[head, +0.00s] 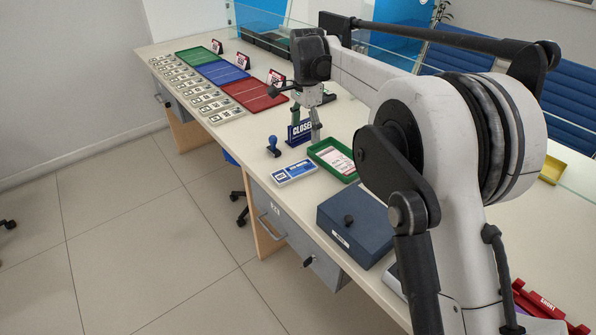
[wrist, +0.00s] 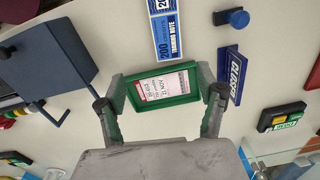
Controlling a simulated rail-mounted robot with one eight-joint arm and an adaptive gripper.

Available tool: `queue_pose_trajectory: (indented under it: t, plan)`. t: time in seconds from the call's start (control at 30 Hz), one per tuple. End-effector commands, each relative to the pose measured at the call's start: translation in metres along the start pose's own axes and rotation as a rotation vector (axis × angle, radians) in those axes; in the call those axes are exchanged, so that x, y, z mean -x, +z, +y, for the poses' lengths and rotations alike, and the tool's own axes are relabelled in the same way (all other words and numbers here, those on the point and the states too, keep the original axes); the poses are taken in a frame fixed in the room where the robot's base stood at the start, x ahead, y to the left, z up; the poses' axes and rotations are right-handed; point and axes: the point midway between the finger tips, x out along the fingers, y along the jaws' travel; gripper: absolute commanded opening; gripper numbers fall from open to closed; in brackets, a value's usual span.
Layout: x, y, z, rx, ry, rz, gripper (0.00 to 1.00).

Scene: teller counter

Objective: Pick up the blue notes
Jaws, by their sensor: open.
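The blue notes (head: 294,173) lie flat on the counter near its front edge, a blue and white bundle. In the wrist view the blue notes (wrist: 166,35) show at the top middle, marked 200 and TRAINING NOTE. My gripper (head: 305,128) is open and empty above the counter, behind the notes in the head view. In the wrist view my gripper (wrist: 161,82) has its fingers spread on either side of the green tray, apart from the notes.
The green tray (wrist: 166,101) holds a white and red slip. A blue CLOSED sign (head: 299,133) and a blue stamp (head: 273,147) stand near the notes. A dark blue box (head: 352,224) is to the right. Coloured mats and several note bundles lie at the far left.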

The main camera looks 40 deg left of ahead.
Motion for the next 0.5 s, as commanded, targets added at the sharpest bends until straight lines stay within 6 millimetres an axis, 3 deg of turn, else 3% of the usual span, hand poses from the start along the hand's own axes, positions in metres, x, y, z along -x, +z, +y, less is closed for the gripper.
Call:
queue_pose_trajectory:
  t: [0.17,0.5]
  plan:
    - [-0.020,0.018,-0.017,-0.010,0.017,-0.007,0.70]
    - [-0.072,0.021,-0.018,-0.013,0.020,-0.008,0.70]
